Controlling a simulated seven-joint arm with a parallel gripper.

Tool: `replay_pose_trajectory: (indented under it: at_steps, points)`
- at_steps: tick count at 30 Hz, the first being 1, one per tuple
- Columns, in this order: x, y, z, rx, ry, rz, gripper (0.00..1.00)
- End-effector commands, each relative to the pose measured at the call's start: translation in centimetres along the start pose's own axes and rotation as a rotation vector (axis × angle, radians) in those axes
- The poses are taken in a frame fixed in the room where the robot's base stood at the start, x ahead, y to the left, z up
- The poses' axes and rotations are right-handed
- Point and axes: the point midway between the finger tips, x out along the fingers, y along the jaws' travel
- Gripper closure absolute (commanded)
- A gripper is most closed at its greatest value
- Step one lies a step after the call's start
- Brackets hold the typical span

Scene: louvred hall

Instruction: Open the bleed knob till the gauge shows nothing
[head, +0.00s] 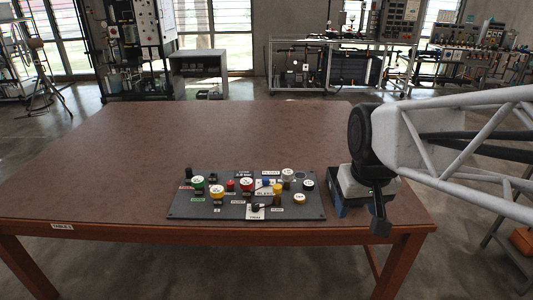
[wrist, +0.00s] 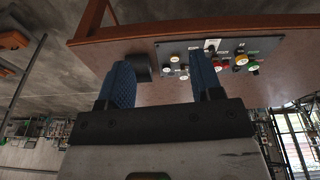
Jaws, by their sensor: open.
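The control panel (head: 190,211), a dark plate with several coloured knobs and buttons, lies on the table near its front edge; it also shows upside down in the wrist view (wrist: 272,45). A small label near the panel's middle seems to read BLEED, beside a yellow knob (head: 278,188); which knob it belongs to is unclear. I cannot make out a gauge or its reading. A black pointer-like knob (head: 255,208) sits on a white plate at the front. My gripper (head: 360,214) is open and empty, right of the panel. Its blue fingers flank empty space in the wrist view (wrist: 163,82).
The brown table (head: 130,140) is bare behind and left of the panel. Its right front corner lies close to my gripper. Equipment racks (head: 340,62) and a grey cabinet (head: 199,72) stand well behind, with a tripod (head: 42,70) at the left.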

Motion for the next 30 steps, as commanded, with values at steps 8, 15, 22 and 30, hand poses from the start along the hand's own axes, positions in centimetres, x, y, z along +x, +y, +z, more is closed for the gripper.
replay_pose_trajectory:
  at_steps: [8,15,22,30]
  points:
    - [0.7,-0.5,-7.0,-0.077,-0.023,-0.007,0.4]
    - [2.0,-1.1,-12.9,-0.143,-0.042,-0.013,0.4]
    - [3.9,-1.9,-18.4,-0.206,-0.059,-0.02,0.4]
    - [6.9,-3.0,-24.6,-0.279,-0.079,-0.028,0.4]
